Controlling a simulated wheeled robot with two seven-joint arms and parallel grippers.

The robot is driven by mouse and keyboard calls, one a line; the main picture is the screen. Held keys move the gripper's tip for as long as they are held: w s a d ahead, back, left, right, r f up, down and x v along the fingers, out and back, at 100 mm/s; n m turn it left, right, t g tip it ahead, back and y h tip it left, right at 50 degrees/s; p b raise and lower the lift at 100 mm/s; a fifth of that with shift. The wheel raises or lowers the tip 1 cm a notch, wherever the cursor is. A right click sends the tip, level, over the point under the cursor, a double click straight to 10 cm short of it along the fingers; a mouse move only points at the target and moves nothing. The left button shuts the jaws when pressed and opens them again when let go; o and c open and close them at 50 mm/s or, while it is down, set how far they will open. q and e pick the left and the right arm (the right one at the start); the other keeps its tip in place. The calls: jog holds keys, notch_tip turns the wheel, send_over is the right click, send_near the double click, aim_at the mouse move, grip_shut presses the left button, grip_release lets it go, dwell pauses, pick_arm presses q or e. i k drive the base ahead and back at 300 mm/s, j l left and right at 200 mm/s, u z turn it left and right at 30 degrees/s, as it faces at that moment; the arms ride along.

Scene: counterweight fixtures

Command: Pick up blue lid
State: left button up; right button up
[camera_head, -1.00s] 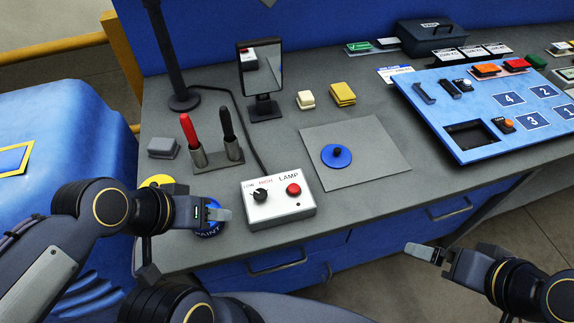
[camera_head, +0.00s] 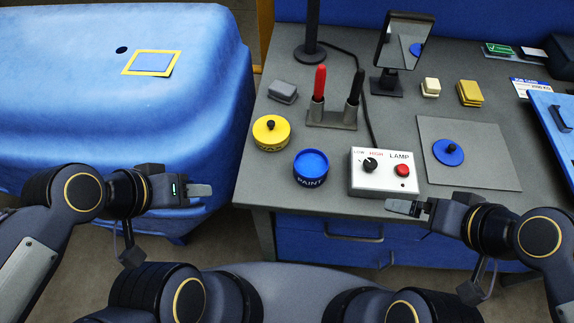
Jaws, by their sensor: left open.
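The blue lid (camera_head: 448,153) is a flat disc with a black knob. It lies on the grey square mat (camera_head: 487,173) at the right of the bench. An open blue paint pot (camera_head: 311,168) stands near the bench's front edge. My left gripper (camera_head: 205,190) is open and empty, left of the bench and well away from the lid. My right gripper (camera_head: 392,208) is at the bench's front edge, below and left of the lid and apart from it. Its fingers overlap from this side, so its opening does not show.
A white lamp box (camera_head: 384,172) stands between the pot and the mat. A yellow lidded pot (camera_head: 271,132), a pen holder (camera_head: 332,115) and a mirror (camera_head: 403,42) stand behind. A large blue housing (camera_head: 215,90) is at the left.

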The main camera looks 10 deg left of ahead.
aim_at(447, 152)
jog(key=l+u, duration=0.15)
jog(key=l, duration=0.5)
jog(key=l+u, duration=0.15)
jog(key=l, duration=0.5)
jog(key=l+u, duration=0.15)
jog(key=l, duration=0.5)
jog(key=k+l+u, duration=0.15)
jog(key=l, duration=0.5)
